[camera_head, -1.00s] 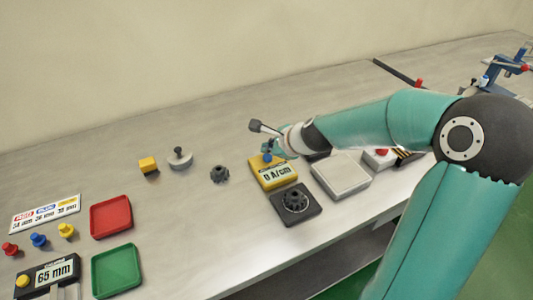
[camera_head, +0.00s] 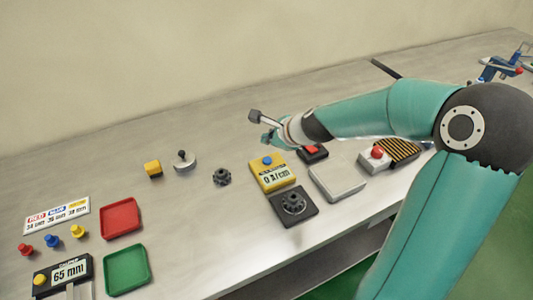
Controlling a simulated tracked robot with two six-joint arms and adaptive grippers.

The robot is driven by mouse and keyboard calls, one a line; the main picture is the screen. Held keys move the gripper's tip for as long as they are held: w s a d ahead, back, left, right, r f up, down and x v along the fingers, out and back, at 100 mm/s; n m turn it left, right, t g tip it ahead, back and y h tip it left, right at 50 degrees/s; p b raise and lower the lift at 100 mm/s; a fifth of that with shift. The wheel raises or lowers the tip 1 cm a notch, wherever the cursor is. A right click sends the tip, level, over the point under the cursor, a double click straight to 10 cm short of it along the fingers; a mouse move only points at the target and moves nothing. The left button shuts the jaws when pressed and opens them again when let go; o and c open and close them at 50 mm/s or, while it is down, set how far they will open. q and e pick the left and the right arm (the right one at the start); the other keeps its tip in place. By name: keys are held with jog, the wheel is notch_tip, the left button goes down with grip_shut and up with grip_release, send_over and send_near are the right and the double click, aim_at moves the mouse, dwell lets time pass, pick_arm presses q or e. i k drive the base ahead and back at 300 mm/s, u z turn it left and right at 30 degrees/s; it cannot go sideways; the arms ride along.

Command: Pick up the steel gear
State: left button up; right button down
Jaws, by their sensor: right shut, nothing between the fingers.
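A small dark grey toothed gear (camera_head: 222,177) lies alone on the grey bench, left of the yellow meter (camera_head: 272,174). A second dark gear-like part (camera_head: 294,201) sits on a square black base (camera_head: 307,216) in front of the meter. I cannot tell from colour which one is steel. My right gripper (camera_head: 267,138) is shut and empty above and behind the yellow meter, apart from both gears. Its fingertips are small and partly hidden. My left gripper is not in view.
A knobbed grey weight (camera_head: 184,163) and a yellow block (camera_head: 153,169) stand left of the loose gear. A pale flat plate (camera_head: 338,182) and a red-button box (camera_head: 374,158) lie right. Red (camera_head: 120,218) and green (camera_head: 127,269) trays are at left.

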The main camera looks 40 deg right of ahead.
aim_at(292, 201)
jog(key=k, duration=1)
